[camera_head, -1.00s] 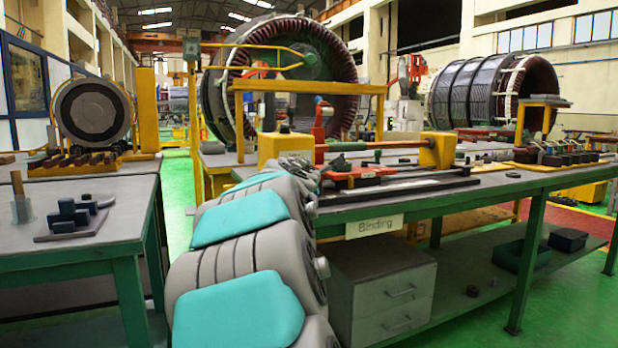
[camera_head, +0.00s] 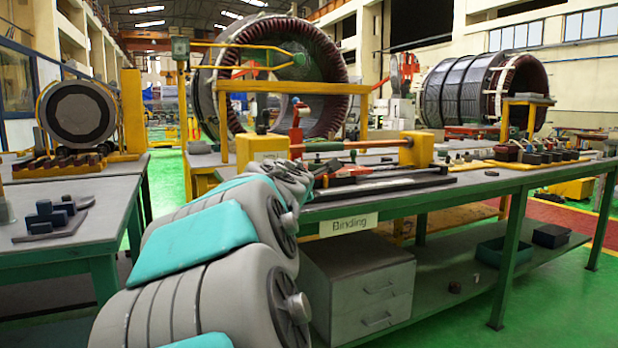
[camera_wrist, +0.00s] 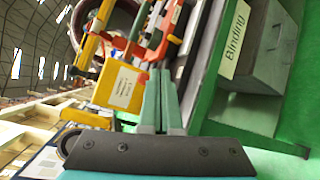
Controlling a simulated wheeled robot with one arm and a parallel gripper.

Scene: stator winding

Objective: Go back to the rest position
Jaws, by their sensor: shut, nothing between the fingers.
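My gripper (camera_wrist: 160,74) shows in the wrist view with its two greenish fingers close together and nothing between them. Beyond them lie the green edge of the binding bench and the yellow block (camera_wrist: 120,85) with a white label. In the head view my grey and teal arm reaches from the bottom toward the near left end of the bench (camera_head: 470,190). Its far end is beside the yellow block (camera_head: 262,148); the fingers cannot be made out there. The "Binding" sign (camera_head: 348,225) hangs on the bench front, and it also shows in the wrist view (camera_wrist: 234,38).
A grey drawer cabinet (camera_head: 358,290) stands under the bench. A second table (camera_head: 75,225) with dark blocks is at the left. Large stators (camera_head: 320,80) stand behind. Green floor (camera_head: 425,325) is open at the front right.

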